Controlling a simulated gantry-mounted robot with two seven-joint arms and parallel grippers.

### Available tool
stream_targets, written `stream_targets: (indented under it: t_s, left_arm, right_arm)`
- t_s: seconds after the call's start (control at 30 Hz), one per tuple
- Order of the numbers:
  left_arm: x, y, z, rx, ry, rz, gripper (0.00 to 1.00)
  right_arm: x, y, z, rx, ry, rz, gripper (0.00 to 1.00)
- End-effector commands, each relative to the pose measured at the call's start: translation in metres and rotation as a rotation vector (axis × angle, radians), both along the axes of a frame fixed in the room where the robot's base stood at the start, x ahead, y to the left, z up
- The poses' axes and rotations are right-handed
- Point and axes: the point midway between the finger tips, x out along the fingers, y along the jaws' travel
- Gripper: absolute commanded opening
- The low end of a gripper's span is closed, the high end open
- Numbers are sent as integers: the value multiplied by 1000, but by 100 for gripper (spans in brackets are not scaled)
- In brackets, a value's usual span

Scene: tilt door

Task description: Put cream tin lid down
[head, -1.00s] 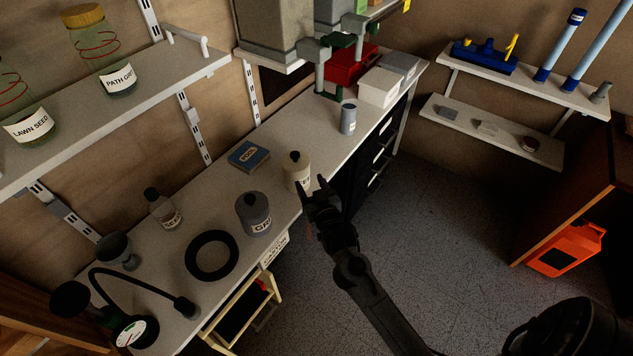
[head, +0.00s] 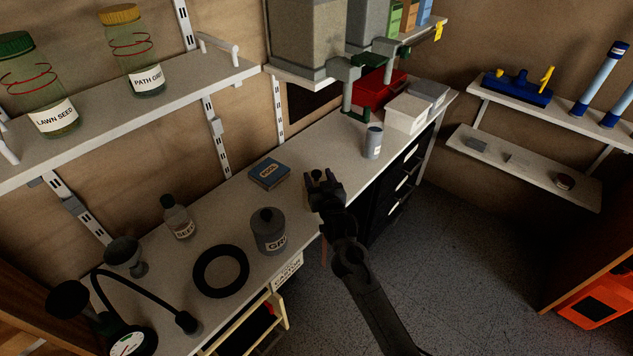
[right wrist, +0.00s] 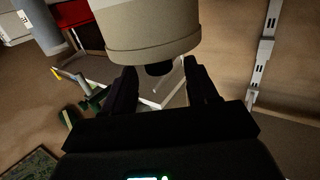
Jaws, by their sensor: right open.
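The cream tin (right wrist: 150,14) fills the top of the right wrist view, where it appears upside down. Its cream lid (right wrist: 150,46) is on it, with a dark round knob (right wrist: 160,68). My right gripper (right wrist: 162,85) is open, with one finger on each side of the knob; I cannot tell whether they touch it. In the head view my right gripper (head: 322,184) covers nearly all of the tin, and only the dark knob (head: 317,174) shows between the fingers. My left gripper is not in view.
On the bench stand a grey lidded tin (head: 269,232), a black ring (head: 221,271), a blue box (head: 269,173), a small bottle (head: 178,218) and a grey-blue can (head: 373,142).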

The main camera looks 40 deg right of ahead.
Motion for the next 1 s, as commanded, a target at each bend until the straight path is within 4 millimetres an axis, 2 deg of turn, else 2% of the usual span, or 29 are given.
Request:
stream_targets:
  t_s: [0.03,0.2,0.5,0.87,0.9,1.0]
  left_arm:
    - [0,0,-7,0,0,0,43]
    - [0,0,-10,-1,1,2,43]
    - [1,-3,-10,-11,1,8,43]
    - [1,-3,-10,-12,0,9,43]
    - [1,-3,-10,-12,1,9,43]
    - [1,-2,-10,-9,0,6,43]
  right_arm:
    - [7,-4,-3,0,-2,0,58]
    - [21,-9,-3,0,-1,1,58]
    - [24,-11,-2,0,-1,1,58]
    - [24,-11,-2,0,-1,1,4]
    - [24,-11,-2,0,-1,1,0]
    - [24,-10,-2,0,-1,1,0]
